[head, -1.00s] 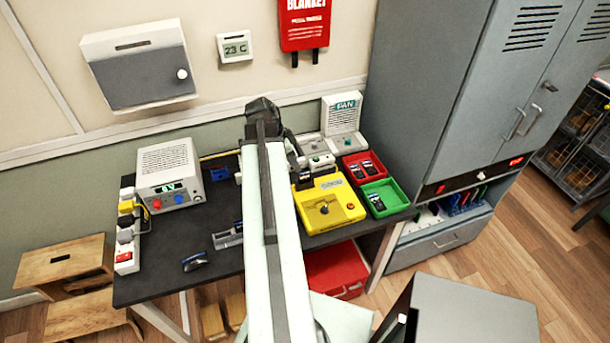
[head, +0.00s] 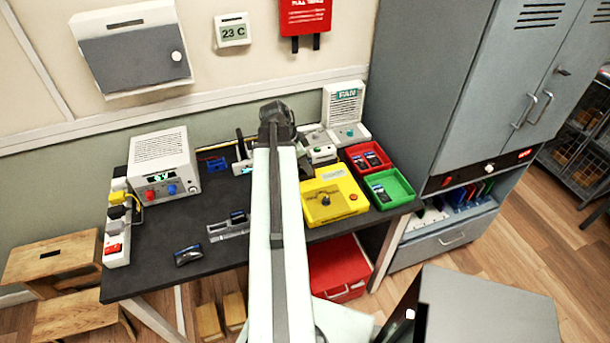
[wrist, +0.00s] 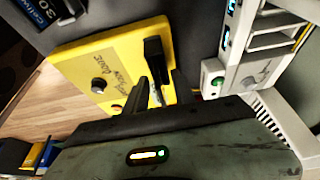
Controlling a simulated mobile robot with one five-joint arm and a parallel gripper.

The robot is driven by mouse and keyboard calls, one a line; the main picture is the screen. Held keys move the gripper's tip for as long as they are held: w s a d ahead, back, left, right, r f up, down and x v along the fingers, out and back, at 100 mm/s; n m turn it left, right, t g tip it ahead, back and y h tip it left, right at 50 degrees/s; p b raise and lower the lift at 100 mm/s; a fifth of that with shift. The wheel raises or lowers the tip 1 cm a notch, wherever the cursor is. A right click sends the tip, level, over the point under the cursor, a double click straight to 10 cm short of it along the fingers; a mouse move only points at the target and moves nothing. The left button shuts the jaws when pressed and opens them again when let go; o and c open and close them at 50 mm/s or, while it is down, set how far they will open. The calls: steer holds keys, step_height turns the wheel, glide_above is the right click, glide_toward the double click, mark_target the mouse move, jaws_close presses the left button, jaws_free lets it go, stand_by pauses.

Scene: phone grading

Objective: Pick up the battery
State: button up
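A small dark piece with a blue top (head: 238,216), which may be the battery, sits in a grey cradle left of my arm in the head view. A dark piece with printed lettering (wrist: 40,18) shows at the top left of the wrist view and may be the same one. Another dark and blue piece (head: 188,255) lies near the table's front edge; I cannot tell which is the battery. My gripper (wrist: 161,88) has its dark fingers apart, in front of a yellow box (wrist: 100,65), with nothing clearly held. My arm hides most of it in the head view.
The yellow box (head: 349,182) stands right of my arm, beside a red tray (head: 354,153) and a green tray (head: 402,180) with dark pieces. A white power supply (head: 165,160) stands at the left. The front left of the table is fairly clear.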

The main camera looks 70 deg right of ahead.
steer(key=shift+r, duration=0.15)
jaws_close()
step_height(320, 180, up, 10)
steer(key=p, duration=1)
steer(key=shift+r, duration=0.15)
steer(key=shift+f+b, duration=0.5)
steer(key=shift+f, duration=0.2)
steer(key=shift+r, duration=0.1)
steer(key=shift+s, duration=0.1)
